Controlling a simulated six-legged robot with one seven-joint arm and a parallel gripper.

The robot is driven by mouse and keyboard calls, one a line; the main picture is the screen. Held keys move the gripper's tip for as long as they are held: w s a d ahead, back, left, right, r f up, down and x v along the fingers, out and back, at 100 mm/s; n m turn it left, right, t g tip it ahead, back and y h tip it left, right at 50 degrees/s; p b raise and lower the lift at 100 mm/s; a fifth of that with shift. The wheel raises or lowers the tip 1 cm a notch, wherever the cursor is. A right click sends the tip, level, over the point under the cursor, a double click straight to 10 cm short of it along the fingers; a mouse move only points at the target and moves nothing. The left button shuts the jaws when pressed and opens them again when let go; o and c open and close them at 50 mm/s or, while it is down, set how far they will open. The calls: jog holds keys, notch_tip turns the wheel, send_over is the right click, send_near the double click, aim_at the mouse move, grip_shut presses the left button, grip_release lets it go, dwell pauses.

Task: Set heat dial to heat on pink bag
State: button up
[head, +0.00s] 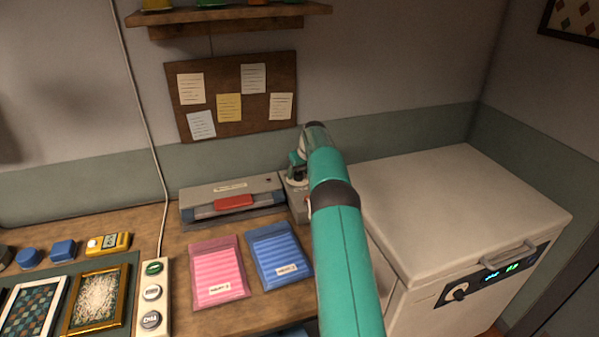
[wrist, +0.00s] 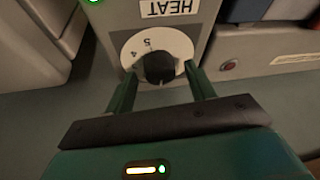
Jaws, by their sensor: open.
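The heat dial (wrist: 159,67) is a black knob on a white numbered disc, below an upside-down HEAT label (wrist: 169,8) in the wrist view. A 4 and a 5 show on the disc; its other numbers and the knob's exact setting are hidden or unclear. My gripper (wrist: 161,90) is open, with one green finger on each side of the knob; I cannot tell whether they touch it. In the head view my arm covers the gripper and dial. The pink bag (head: 217,265) lies flat on the bench, with a HEAT label (head: 219,290) whose number is too small to read surely.
A blue bag (head: 279,258) with its own label lies right of the pink one. A grey sealer (head: 207,213) with a red handle (head: 233,202) stands behind the bags. A white chest (head: 450,210) stands at right. A button strip (head: 154,270) and frames lie left.

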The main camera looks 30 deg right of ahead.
jog(key=shift+c, duration=0.4)
jog(key=c, duration=0.9)
jog(key=shift+a+m, duration=0.1)
jog(key=shift+m, duration=0.3)
jog(key=m+h, duration=0.1)
jog(key=m, duration=0.1)
jog(key=shift+a+m, duration=0.1)
jog(key=shift+m, duration=0.3)
jog(key=m+h, duration=0.1)
jog(key=m, duration=0.2)
jog(key=shift+w+m+g+h, duration=0.1)
jog(key=shift+m+g+h, duration=0.3)
jog(key=m+g+h, duration=0.1)
jog(key=m, duration=0.3)
jog(key=shift+a, duration=0.1)
jog(key=shift+f+m+g+h, duration=0.1)
jog(key=shift+m+g+h, duration=0.45)
jog(key=shift+m, duration=1.15)
jog(key=shift+m+g, duration=0.25)
jog(key=shift+m, duration=0.35)
